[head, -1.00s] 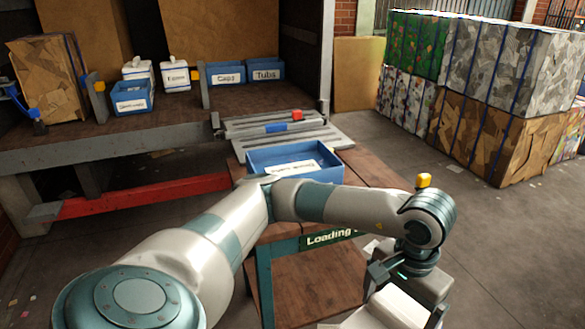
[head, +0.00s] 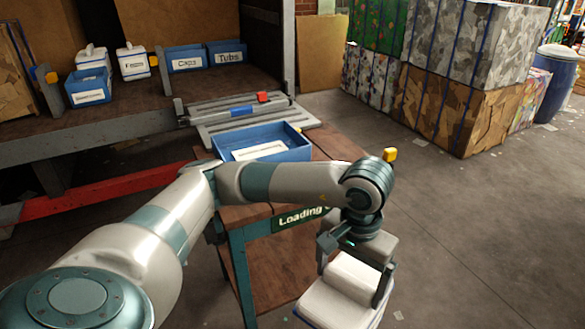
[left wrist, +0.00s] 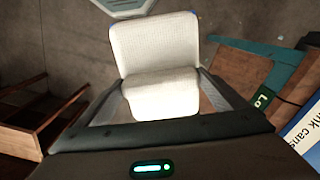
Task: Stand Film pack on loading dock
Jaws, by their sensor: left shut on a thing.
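My left gripper (head: 354,268) is shut on a white pack (head: 342,296), held low to the right of the work table. The pack also shows in the left wrist view (left wrist: 153,45) between the two fingers. It has a pale, soft-looking body and no readable label, so I cannot confirm it is the Film pack. The table (head: 335,147) has a brown wooden top and a teal frame. Its green sign (head: 298,217) reads "Loading", the rest hidden behind my arm. My right gripper is not in view.
A blue bin (head: 298,152) stands on the table. A raised brown platform (head: 130,106) at left holds two white packs, one (head: 133,62) labelled, and blue bins, including Tubs (head: 227,53). Large bales (head: 440,105) stand at back right.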

